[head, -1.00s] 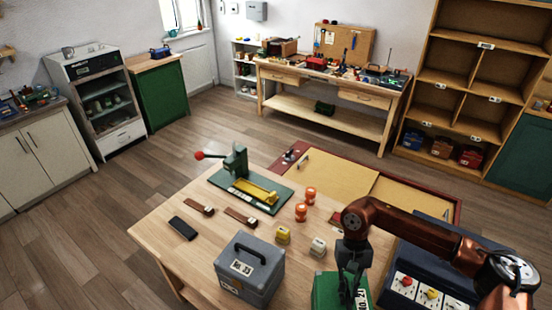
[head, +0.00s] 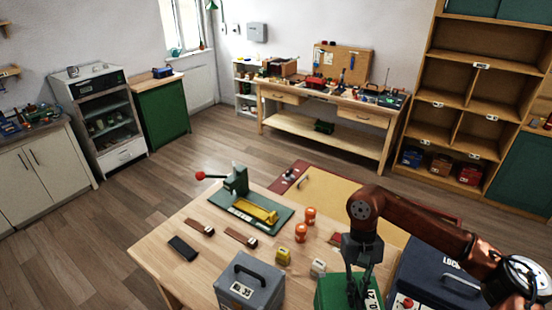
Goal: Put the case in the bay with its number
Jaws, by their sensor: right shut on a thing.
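A green case (head: 333,293) with a white number tag is at the bottom edge of the head view, partly cut off. My right gripper (head: 363,296) points down over it and is shut on it; the fingertips and the grip point are hard to make out. A grey case (head: 262,292) with a dark handle and a number tag stands on the wooden table to its left. The shelf unit (head: 426,107) with tagged bays stands at the back right. Its lower bays hold a blue case (head: 412,157), a brown case (head: 441,164) and a red case (head: 470,174). My left gripper is out of view.
A dark blue lockout box (head: 428,262) is at the right.

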